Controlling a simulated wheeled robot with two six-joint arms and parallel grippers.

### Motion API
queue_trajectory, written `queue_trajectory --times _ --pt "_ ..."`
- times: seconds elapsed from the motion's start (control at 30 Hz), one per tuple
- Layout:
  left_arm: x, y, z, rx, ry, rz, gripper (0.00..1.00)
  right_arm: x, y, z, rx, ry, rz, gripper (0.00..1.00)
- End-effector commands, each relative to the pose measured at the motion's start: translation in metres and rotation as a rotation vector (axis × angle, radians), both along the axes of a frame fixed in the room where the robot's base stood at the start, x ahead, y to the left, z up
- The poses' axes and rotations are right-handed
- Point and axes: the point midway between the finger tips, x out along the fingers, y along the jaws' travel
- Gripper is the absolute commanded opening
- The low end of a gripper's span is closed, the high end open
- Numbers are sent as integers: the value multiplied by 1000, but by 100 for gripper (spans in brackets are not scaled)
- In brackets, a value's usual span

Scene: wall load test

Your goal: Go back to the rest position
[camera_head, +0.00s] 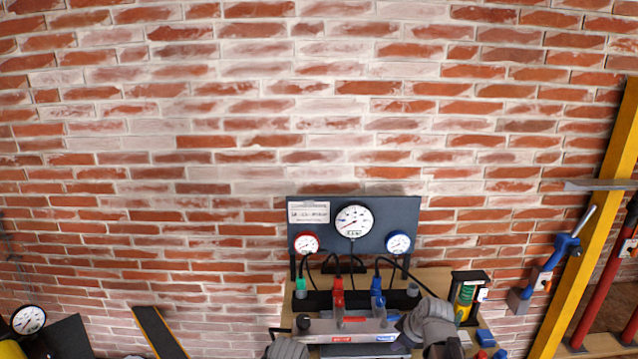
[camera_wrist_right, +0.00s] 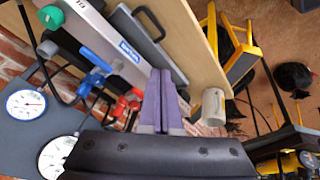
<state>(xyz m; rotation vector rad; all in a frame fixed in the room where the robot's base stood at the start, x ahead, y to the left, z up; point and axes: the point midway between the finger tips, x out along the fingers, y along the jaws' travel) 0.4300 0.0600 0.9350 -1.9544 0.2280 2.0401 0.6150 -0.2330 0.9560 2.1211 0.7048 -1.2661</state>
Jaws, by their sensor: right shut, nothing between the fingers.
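My right gripper (camera_head: 397,319) is at the right of the bench in the head view, beside a grey metal bar with red and blue labels (camera_head: 342,331). In the right wrist view its two purple fingers (camera_wrist_right: 160,76) lie together, shut with nothing between them. They are over the bench top, near the red and blue valves. A grey ribbed part of my left arm (camera_head: 287,348) shows at the bottom edge of the head view; its fingers cannot be made out.
A dark gauge panel (camera_head: 404,212) stands behind the bench (camera_head: 434,281), with hoses, a red valve (camera_head: 338,298) and a blue valve (camera_head: 377,298). A green-yellow device (camera_head: 466,300) stands at right. A yellow post (camera_head: 592,215) rises farther right. Brick wall fills the back.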

Motion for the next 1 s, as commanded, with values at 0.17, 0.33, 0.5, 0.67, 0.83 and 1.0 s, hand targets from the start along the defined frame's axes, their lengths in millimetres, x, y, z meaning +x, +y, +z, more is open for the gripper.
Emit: queue_trajectory --times 0.17,0.33,0.5,0.67,0.83,1.0 --pt "0 0 0 0 0 0 86 -70 97 -16 8 236 -130 0" --pt "0 0 0 0 0 0 86 -131 146 -22 -59 385 -298 0" --pt "0 0 0 0 0 0 86 -170 167 -22 -129 442 -433 0" --pt "0 0 0 0 0 0 86 -184 172 -21 -158 454 -492 0" --pt "0 0 0 0 0 0 86 -185 173 -21 -161 457 -503 0" --pt "0 0 0 0 0 0 86 -184 173 -21 -160 456 -501 0"
